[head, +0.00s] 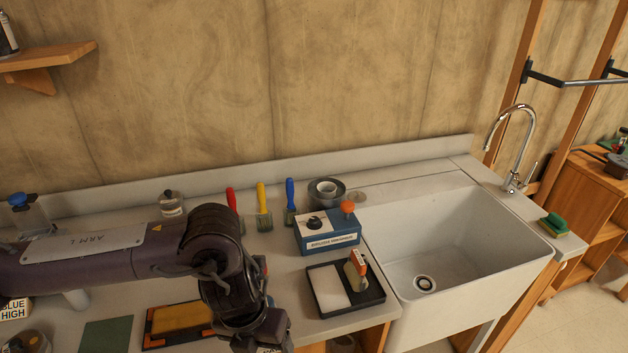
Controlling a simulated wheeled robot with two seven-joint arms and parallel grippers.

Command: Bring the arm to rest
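My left arm comes in from the left over the counter and bends down at the wrist. The body of my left gripper (264,332) is at the bottom edge of the head view, in front of the counter's middle. Its fingertips are cut off or hidden, so I cannot see whether it is open or holds anything. My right arm and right gripper are not in view.
The counter holds brushes with red (231,198), yellow (262,196) and blue (290,194) handles, a blue box (330,240), a black tray (372,298) and an orange-framed panel (150,328). A white sink (440,215) with a tap (519,140) is right.

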